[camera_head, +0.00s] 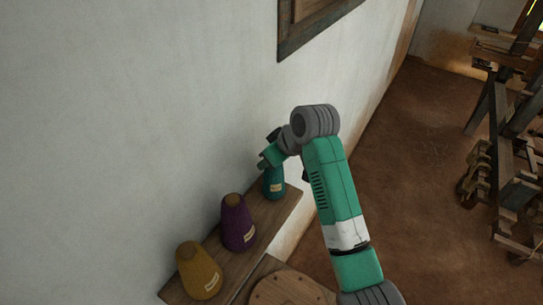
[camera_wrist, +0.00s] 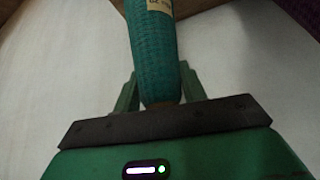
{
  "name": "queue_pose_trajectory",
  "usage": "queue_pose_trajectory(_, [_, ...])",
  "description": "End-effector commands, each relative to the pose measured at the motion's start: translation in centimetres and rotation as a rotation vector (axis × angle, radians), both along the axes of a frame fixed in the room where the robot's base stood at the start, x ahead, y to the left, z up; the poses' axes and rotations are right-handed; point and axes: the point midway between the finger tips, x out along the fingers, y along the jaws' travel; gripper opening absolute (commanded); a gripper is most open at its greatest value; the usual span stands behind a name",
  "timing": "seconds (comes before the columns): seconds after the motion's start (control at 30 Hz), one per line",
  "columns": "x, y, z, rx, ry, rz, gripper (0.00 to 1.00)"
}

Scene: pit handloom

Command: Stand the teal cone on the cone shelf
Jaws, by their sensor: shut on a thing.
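The teal cone (camera_head: 274,186) is upright at the far end of the wooden cone shelf (camera_head: 266,226), with a pale label on its side. My gripper (camera_head: 272,164) is shut on the cone's narrow top. In the wrist view the teal cone (camera_wrist: 154,55) runs between the two green fingers of my gripper (camera_wrist: 157,88), its wider labelled end pointing away. I cannot tell for certain whether its base touches the shelf.
A purple cone (camera_head: 237,223) and a mustard cone (camera_head: 198,270) stand on the nearer part of the shelf. A white wall (camera_head: 130,130) runs behind it. A round wooden lid or stool top (camera_head: 287,289) is below right. Loom timbers (camera_head: 505,150) stand far right.

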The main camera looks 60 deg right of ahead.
Motion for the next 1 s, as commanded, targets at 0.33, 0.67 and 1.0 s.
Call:
queue_pose_trajectory(0.33, [0.0, 0.0, -0.3, 0.001, 0.001, 0.001, 0.63])
queue_pose_trajectory(0.67, [-0.7, 0.2, 1.2, -0.001, -0.002, -0.001, 0.63])
queue_pose_trajectory(1.0, [-5.0, 1.6, 8.0, -0.001, -0.001, -0.001, 0.63])
